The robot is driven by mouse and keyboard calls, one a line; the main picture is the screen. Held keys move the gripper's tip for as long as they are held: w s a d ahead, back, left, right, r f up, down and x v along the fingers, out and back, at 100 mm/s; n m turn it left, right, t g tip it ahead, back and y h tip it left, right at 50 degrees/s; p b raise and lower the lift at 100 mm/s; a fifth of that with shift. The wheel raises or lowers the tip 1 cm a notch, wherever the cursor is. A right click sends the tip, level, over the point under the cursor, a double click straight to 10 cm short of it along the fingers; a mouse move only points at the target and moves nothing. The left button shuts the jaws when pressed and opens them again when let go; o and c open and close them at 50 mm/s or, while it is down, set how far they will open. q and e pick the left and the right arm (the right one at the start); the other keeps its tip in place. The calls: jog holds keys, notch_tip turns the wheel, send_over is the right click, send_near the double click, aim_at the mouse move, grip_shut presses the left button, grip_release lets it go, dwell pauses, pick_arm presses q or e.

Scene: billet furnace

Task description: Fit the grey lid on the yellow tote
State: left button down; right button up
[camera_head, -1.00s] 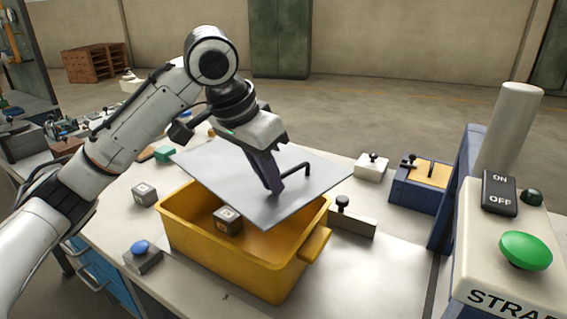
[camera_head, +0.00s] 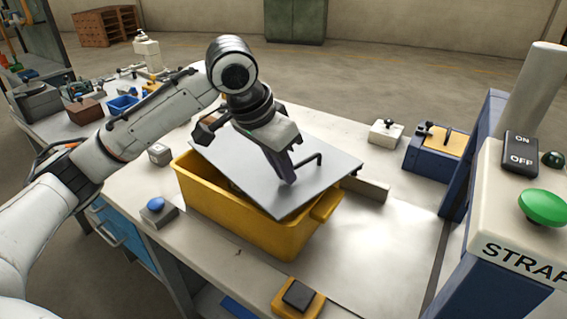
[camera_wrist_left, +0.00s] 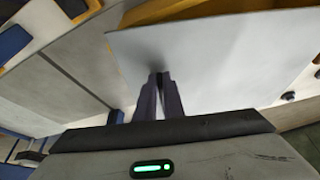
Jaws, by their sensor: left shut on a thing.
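The grey lid (camera_head: 262,180) is a flat plate with a dark bar handle (camera_head: 308,165). My left gripper (camera_head: 288,180) is shut on the handle and holds the lid over the yellow tote (camera_head: 235,220). The lid sits askew to the tote, leaving part of the near and left opening uncovered. I cannot tell whether the lid touches the rim. A dark block inside the tote is almost wholly hidden by the lid. The left wrist view shows the gripper fingers (camera_wrist_left: 160,80) at the lid (camera_wrist_left: 215,65), with yellow tote beyond. My right gripper is not in view.
A grey cube (camera_head: 159,154) and a blue-button box (camera_head: 158,210) stand left of the tote. A grey block (camera_head: 368,188) stands close on its right. The strapping machine (camera_head: 510,215) bounds the right side. A yellow-based black button (camera_head: 298,297) is at the front.

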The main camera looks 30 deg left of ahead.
aim_at(273, 189)
pick_arm(q)
jog(key=shift+s+a+r, duration=0.1)
jog(key=shift+s+a, duration=0.35)
jog(key=shift+s, duration=0.3)
jog(key=shift+s+a+r, duration=0.1)
jog(key=shift+s+a, duration=0.35)
jog(key=shift+s, duration=0.25)
dwell(1.1)
jog(key=shift+s+f, duration=0.1)
jog(key=shift+f, duration=0.65)
dwell(1.2)
jog(key=c, duration=1.8)
grip_release()
notch_tip(273, 189, up, 7)
